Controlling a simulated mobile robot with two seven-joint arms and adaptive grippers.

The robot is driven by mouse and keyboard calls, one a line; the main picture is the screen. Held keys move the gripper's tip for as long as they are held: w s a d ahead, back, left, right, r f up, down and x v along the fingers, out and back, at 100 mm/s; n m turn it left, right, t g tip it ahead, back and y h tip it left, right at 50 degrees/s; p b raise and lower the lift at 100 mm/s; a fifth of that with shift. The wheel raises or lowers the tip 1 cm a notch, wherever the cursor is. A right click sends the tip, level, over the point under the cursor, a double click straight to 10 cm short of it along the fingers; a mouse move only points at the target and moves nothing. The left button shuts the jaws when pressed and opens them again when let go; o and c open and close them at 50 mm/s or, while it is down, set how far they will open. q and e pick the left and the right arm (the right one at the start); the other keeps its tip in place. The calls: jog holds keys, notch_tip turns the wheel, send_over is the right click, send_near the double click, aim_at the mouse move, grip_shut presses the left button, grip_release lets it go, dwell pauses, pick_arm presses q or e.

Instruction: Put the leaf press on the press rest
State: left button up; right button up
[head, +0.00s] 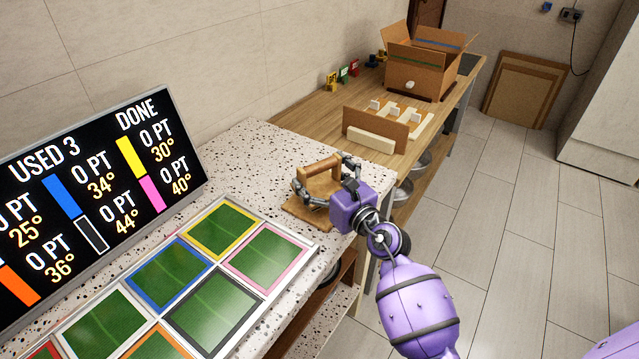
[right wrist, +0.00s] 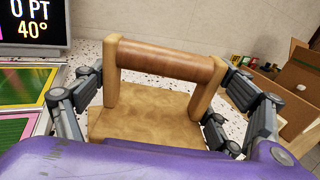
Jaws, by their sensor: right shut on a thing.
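The leaf press has a brown wooden handle bar (head: 320,166) between two lighter uprights; the bar also shows in the right wrist view (right wrist: 165,58). My right gripper (head: 327,188) is shut on the press, with its grey fingers at the two sides of the handle frame. A flat tan slab (head: 306,216) lies under the handle on the speckled counter; it also shows in the right wrist view (right wrist: 150,125). I cannot tell whether the slab is the press's own base or the press rest. My left gripper is out of view.
Framed green panels (head: 216,231) with coloured borders lie on the counter (head: 250,155) to the left, before a score screen (head: 95,190). Beyond are a wooden rack (head: 375,128) and an open cardboard box (head: 415,70) on a wooden bench. Floor to the right is clear.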

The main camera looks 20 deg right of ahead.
jog(key=shift+f, duration=0.95)
jog(key=shift+r, duration=0.2)
jog(key=shift+f, duration=0.3)
jog(key=o, duration=1.8)
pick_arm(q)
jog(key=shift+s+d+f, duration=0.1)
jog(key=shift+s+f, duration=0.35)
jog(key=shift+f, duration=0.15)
pick_arm(e)
jog(key=shift+o, duration=0.5)
jog(key=shift+s, duration=0.1)
